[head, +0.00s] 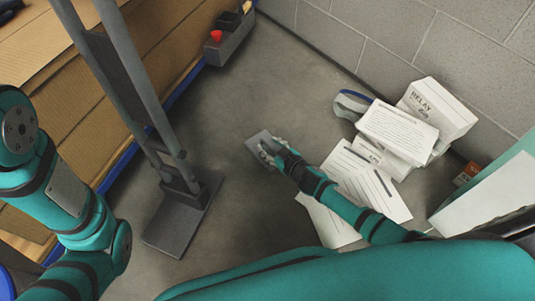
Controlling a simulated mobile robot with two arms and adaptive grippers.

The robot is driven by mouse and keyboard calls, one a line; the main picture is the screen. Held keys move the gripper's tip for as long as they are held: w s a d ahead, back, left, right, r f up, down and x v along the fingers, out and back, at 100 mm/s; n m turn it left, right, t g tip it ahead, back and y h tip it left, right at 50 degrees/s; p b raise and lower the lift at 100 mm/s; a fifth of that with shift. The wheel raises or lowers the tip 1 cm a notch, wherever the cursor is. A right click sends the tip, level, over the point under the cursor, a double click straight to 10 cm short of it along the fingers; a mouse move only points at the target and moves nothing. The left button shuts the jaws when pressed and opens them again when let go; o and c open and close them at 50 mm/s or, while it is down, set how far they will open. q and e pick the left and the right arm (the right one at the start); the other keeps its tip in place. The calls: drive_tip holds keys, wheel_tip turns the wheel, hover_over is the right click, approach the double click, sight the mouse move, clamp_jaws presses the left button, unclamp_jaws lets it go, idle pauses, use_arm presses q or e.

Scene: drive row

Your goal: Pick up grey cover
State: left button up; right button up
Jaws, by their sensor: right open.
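The grey cover (258,138) is a small, flat, dark grey plate with some pale marking. It lies at floor level near the middle of the head view. My right gripper (271,151) is at its near right side, over part of the plate, and hides some of it. The right gripper is open; I cannot tell whether its fingers touch the plate. My left arm shows at the left edge, but its gripper is out of view.
White boxes (437,108) and printed sheets (385,193) lie on the right, partly under my right arm. A blue and grey object (351,104) is beside them. A grey post on a flat foot (176,228) stands left. Floor beyond the cover is clear up to the block wall.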

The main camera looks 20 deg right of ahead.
drive_tip(key=shift+w, duration=0.15)
clamp_jaws()
drive_tip(key=shift+r, duration=0.1)
idle(0.4)
